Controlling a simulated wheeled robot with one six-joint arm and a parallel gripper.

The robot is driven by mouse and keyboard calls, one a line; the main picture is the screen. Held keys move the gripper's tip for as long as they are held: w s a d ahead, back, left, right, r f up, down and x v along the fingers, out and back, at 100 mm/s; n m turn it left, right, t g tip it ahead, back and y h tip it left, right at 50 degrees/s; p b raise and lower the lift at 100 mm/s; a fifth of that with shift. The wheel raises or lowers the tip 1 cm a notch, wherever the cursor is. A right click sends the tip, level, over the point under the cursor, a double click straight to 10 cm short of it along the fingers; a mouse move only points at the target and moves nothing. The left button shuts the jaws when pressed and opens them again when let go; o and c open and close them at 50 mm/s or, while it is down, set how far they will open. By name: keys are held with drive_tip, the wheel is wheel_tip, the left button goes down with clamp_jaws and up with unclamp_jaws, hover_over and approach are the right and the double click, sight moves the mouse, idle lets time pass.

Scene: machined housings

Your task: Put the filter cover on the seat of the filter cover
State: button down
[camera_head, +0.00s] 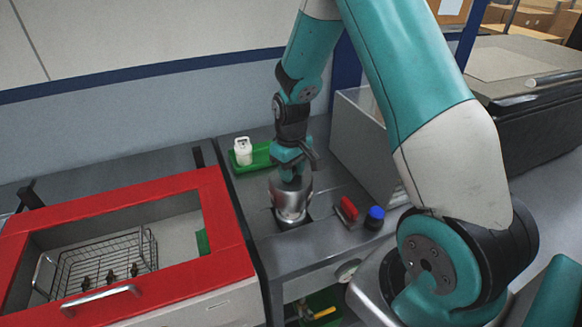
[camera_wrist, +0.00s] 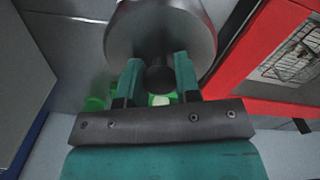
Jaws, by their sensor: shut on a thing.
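My gripper (camera_wrist: 158,78) has its two teal fingers shut around a dark round knob (camera_wrist: 160,78) in the wrist view. The knob stands in front of a wide silver round body (camera_wrist: 160,28), which I take to be the filter cover. In the head view, my gripper (camera_head: 290,174) points down at the top of a silver rounded metal body (camera_head: 290,202) on the grey bench. Where the cover ends and a housing begins, I cannot tell. The seat of the filter cover cannot be made out. Whether the silver body touches the bench or hangs just above it is unclear.
A green tray (camera_head: 262,158) with a white container (camera_head: 243,151) lies behind. A red brush-like item (camera_head: 347,209) and a blue-capped jar (camera_head: 374,217) stand to the right, near a grey box (camera_head: 360,135). A red-framed basin (camera_head: 232,240) with a wire basket is left.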

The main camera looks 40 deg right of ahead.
drive_tip(key=shift+f+b, duration=2.25)
drive_tip(key=shift+f, duration=1.05)
drive_tip(key=shift+s+f, duration=0.1)
drive_tip(key=shift+f, duration=0.05)
drive_tip(key=c, duration=0.8)
unclamp_jaws()
drive_tip(key=shift+o, duration=0.2)
wheel_tip(320, 180, up, 17)
drive_tip(key=b, duration=0.2)
drive_tip(key=shift+r+b, duration=0.2)
drive_tip(key=shift+b, duration=0.2)
drive_tip(key=s+a+r+n+y, duration=0.1)
drive_tip(key=s+a+n+y, duration=0.1)
drive_tip(key=s+a, duration=0.9)
drive_tip(key=s+a+r+n+y, duration=0.2)
drive_tip(key=s+a+n, duration=0.1)
drive_tip(key=s+a, duration=0.8)
drive_tip(key=shift+a+r+n, duration=0.25)
drive_tip(key=shift+r+n, duration=0.05)
drive_tip(key=shift+n, duration=0.1)
